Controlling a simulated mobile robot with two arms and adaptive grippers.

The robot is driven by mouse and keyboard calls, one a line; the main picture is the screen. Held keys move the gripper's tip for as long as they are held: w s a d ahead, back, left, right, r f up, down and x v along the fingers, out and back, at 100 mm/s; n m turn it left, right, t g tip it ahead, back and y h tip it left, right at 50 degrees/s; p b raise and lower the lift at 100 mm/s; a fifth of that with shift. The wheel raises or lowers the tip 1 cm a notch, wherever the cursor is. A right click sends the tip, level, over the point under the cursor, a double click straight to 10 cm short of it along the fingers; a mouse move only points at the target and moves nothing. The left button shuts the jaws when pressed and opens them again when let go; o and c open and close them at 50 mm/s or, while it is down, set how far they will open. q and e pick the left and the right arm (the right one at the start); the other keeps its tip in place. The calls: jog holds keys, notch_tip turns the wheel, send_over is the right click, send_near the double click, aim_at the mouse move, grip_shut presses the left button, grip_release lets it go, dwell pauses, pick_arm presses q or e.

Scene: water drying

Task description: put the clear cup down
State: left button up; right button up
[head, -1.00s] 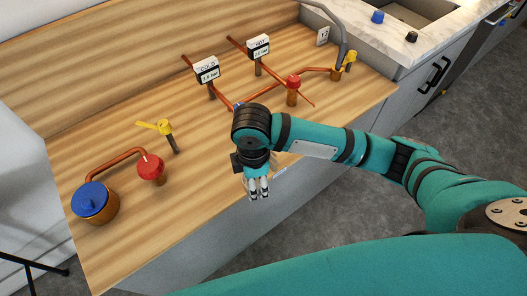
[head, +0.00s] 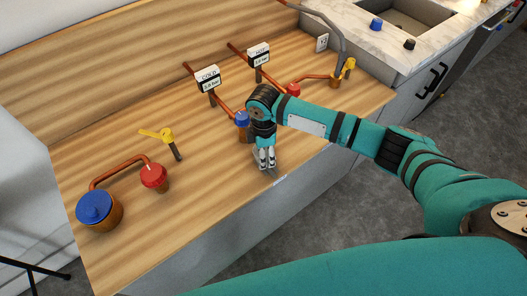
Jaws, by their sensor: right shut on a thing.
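My right gripper (head: 267,163) points down over the front edge of the wooden counter (head: 205,215), near its middle. It is shut on the clear cup (head: 264,175), which shows only faintly as a see-through shape around and below the fingertips. The cup's outline is hard to make out, and I cannot tell whether its base touches the counter. My left gripper is not in view.
A blue-capped valve (head: 242,120) stands just behind the gripper. At the left are a yellow-handled tap (head: 162,136), a red valve (head: 153,176) and a blue-lidded copper pot (head: 98,208). Bare wood lies left of the gripper. A sink (head: 405,14) is at the upper right.

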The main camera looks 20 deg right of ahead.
jog(key=o, duration=0.5)
jog(key=shift+f, duration=0.15)
jog(key=o, duration=0.5)
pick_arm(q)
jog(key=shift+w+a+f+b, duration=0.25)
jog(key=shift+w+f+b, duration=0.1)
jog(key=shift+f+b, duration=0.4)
pick_arm(e)
notch_tip(320, 180, up, 12)
jog(key=shift+r, duration=0.2)
